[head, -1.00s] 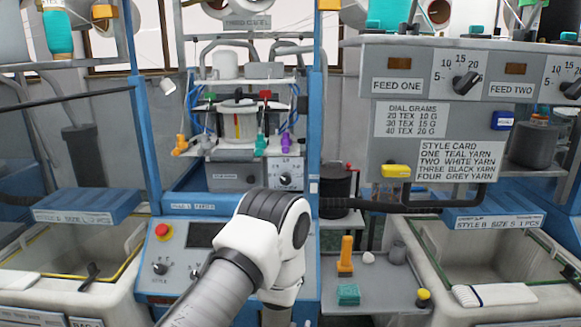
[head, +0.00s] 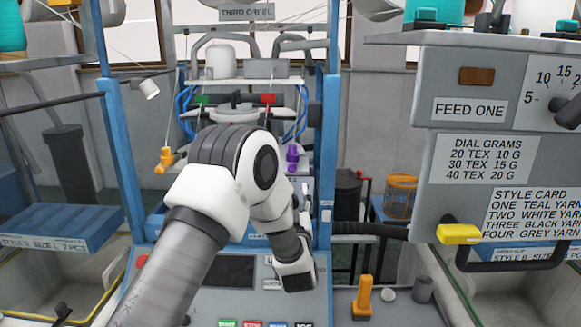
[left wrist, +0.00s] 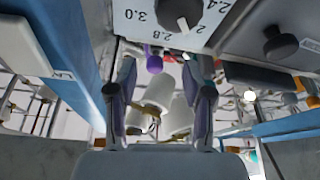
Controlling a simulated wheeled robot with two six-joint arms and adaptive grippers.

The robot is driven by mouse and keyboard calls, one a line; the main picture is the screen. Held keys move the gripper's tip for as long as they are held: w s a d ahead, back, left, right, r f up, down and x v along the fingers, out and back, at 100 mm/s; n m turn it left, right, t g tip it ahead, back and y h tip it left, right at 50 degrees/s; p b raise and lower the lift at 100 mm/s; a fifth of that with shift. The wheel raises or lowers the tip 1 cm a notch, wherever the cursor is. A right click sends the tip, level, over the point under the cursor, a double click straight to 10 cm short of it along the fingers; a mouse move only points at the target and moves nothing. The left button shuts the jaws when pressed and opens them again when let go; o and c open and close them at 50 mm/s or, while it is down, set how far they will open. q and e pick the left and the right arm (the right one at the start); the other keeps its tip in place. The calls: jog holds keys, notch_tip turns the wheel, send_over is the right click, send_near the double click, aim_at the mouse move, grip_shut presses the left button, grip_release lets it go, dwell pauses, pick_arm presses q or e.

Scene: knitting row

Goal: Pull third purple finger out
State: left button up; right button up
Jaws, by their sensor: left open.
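The purple finger (head: 292,157) hangs at the right front of the middle machine's ring, just right of my left arm. In the left wrist view a purple piece (left wrist: 154,63) shows between the fingertips, under a dial plate. My left gripper (left wrist: 158,70) is open with nothing between its fingers. I cannot tell its exact distance to the purple piece. In the head view my left arm covers the middle of the machine, and the gripper's fingers do not show. An orange finger (head: 166,158) sits at the ring's left. My right gripper is in no view.
A dial knob (left wrist: 180,14) is close above the fingertips in the left wrist view. Blue posts (head: 323,150) flank the machine. The grey feed panel (head: 433,190) stands at right. An orange peg (head: 364,297) stands on the low tray at the bottom.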

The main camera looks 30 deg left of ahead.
aim_at(292, 171)
pick_arm(q)
jog(key=w+a+r+p, duration=0.1)
jog(key=w+r, duration=0.1)
jog(key=w+a+r+p, duration=0.2)
jog(key=shift+a, duration=0.1)
jog(key=shift+s+d+r, duration=0.2)
jog(key=shift+d+r, duration=0.05)
jog(key=shift+d, duration=0.15)
jog(key=shift+c, duration=1.1)
jog(key=c, duration=0.5)
grip_shut()
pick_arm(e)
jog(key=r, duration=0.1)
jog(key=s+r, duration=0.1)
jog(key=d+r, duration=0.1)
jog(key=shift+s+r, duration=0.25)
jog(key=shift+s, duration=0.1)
